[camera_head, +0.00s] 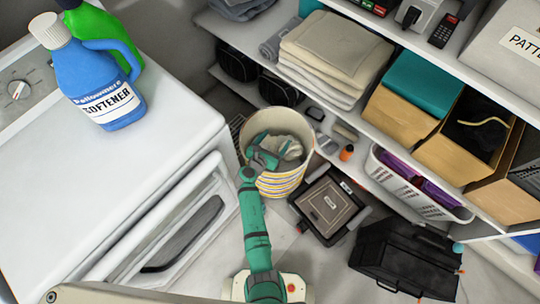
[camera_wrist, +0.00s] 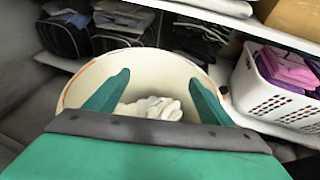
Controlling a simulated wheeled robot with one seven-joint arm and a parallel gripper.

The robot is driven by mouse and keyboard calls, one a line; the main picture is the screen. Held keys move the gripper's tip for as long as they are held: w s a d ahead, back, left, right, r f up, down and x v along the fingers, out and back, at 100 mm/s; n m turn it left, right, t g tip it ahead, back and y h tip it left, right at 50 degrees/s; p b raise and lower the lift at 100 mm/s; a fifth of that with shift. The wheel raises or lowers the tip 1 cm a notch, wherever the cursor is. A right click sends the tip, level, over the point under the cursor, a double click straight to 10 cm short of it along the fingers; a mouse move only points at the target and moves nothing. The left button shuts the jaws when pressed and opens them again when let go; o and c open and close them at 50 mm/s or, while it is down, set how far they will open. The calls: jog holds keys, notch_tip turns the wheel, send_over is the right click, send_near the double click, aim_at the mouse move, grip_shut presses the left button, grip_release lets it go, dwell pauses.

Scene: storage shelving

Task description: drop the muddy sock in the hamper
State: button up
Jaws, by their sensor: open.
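The hamper (camera_head: 283,184) is a round cream bin with yellow stripes, standing on the floor between the white machine and the shelving. My gripper (camera_head: 268,146) is open over the hamper's mouth. In the wrist view the two green fingers (camera_wrist: 152,88) are spread apart, with the hamper's rim (camera_wrist: 78,84) around them. A crumpled whitish cloth, sock-like (camera_wrist: 150,108), lies inside the hamper below and between the fingertips. It also shows in the head view (camera_head: 292,146), partly hidden by my gripper. I cannot make out mud on it. Nothing shows held in the fingers.
A white front-loading machine (camera_head: 130,150) with a blue softener bottle (camera_head: 97,75) stands at left. Shelves at right hold folded towels (camera_head: 335,50), boxes and a white basket (camera_head: 410,187). A black toolbox (camera_head: 408,258) and a dark flat case (camera_head: 328,205) are on the floor.

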jog(key=v, duration=0.7)
jog(key=shift+s+r, duration=0.15)
jog(key=shift+s, duration=0.05)
